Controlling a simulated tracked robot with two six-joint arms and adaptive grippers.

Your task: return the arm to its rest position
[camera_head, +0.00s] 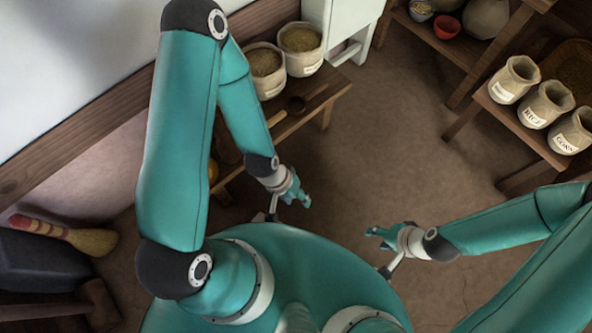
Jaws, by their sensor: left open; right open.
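My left arm (180,140) comes in from the left, rises to its elbow at the top and bends back down. My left gripper (297,199) is open and empty, low in front of my base near the middle of the picture. My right arm (500,225) comes in from the lower right. My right gripper (374,238) is open and empty, also close to my base. The two grippers are apart, facing each other with bare floor seen between them.
A low wooden bench (327,97) behind my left forearm holds two grain sacks (302,50) and a wooden scoop. Shelves at the right hold labelled sacks (534,112) and a red bowl (447,27). A broom (90,241) lies at the lower left. The floor (400,130) between is clear.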

